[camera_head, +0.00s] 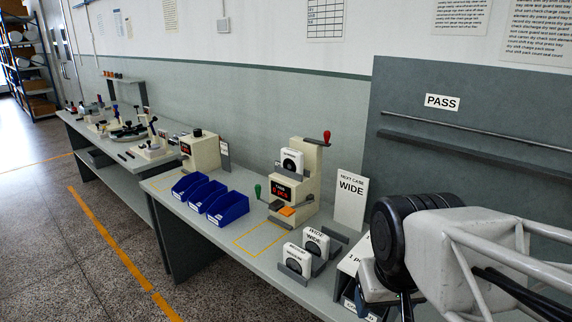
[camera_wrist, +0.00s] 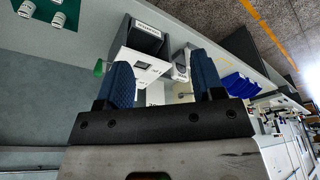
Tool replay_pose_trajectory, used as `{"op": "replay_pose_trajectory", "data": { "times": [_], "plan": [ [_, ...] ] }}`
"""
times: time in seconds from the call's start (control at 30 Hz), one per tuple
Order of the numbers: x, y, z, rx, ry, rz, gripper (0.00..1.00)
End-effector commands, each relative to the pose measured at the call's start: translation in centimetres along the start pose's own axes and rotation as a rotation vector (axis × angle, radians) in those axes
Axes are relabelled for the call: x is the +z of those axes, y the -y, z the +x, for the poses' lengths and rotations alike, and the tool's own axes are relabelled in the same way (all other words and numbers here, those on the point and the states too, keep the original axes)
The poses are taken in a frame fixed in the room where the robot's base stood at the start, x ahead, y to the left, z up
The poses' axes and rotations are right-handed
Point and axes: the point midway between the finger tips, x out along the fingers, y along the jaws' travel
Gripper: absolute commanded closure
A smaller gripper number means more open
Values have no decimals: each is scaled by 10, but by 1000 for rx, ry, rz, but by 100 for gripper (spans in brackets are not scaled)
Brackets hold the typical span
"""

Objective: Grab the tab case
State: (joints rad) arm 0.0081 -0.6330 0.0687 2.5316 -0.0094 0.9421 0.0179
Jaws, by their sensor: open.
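Two white, round-cornered cases stand upright in grey holders at the bench's front in the head view: a front one (camera_head: 296,260), its label too small to read surely, and one behind it reading WIDE (camera_head: 316,241). A third white case (camera_head: 291,161) sits on the cream machine. I cannot tell which is the tab case. My gripper (camera_wrist: 165,82) shows in the wrist view with its two blue fingers spread apart and nothing held between them. Beyond the fingers are a dark labelled box with a white front (camera_wrist: 146,64) and a smaller white piece (camera_wrist: 181,66).
A sign reading WIDE (camera_head: 350,200) stands behind the cases. The cream machine (camera_head: 298,188) has a red-knobbed lever. Several blue bins (camera_head: 228,208) stand left of it; they also show in the wrist view (camera_wrist: 240,84). A yellow-outlined area (camera_head: 262,237) is mostly clear.

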Motion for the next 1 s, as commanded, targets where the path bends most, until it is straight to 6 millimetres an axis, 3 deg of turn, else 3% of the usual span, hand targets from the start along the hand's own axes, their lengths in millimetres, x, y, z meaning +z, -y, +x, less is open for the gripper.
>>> {"op": "replay_pose_trajectory", "data": {
  "times": [0.17,0.37,1.0],
  "plan": [
    [-9,3,-1,-18,2,31,38],
    [-39,13,-3,-82,12,139,38],
    [-214,54,1,-408,109,744,38]
  ]
}}
